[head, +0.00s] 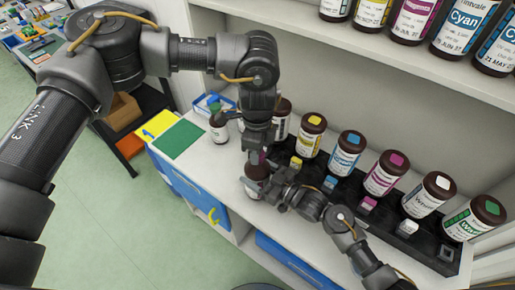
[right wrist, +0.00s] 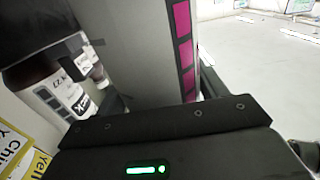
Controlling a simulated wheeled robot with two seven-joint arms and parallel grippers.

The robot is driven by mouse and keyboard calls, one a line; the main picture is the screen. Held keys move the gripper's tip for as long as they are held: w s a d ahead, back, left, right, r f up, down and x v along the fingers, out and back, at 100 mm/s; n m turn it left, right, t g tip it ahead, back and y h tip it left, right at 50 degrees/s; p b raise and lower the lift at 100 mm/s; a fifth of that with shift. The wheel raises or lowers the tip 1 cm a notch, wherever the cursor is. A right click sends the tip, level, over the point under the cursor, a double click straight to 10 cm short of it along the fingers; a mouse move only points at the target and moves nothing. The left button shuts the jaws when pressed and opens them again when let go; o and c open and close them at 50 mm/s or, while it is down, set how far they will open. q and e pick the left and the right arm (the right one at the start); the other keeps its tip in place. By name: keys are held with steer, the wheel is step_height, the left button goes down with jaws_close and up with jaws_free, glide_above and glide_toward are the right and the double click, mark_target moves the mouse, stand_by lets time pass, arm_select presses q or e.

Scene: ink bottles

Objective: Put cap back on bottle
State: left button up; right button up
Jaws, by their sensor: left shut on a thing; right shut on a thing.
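A brown bottle (head: 256,171) with a pale label stands at the front of the shelf top, below my left gripper. My left gripper (head: 259,155) points straight down over its top and is shut on a small cap, mostly hidden, with a bit of magenta showing. Whether the cap touches the neck cannot be told. My right gripper (head: 267,190) comes in from the right and is shut on the bottle's lower side. In the right wrist view, a pale surface with magenta blocks (right wrist: 184,55), likely the bottle's label, fills the space close ahead.
A black rack behind holds several brown bottles, including yellow (head: 311,136), cyan (head: 346,152), magenta (head: 384,173) and white-capped (head: 427,195) ones. Another bottle (head: 219,127) stands left of my left gripper. A green sheet (head: 178,139) lies at left. A shelf with bottles overhangs.

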arm_select(q)
steer(key=m, duration=0.7)
steer(key=shift+m, duration=0.4)
steer(key=m, duration=0.7)
steer(key=shift+m, duration=0.3)
steer(key=m, duration=0.4)
steer(key=shift+m, duration=0.3)
steer(key=m, duration=0.6)
steer(key=shift+m, duration=0.4)
steer(key=o, duration=1.1)
steer(key=shift+f, duration=0.1)
steer(key=shift+r, duration=2.3)
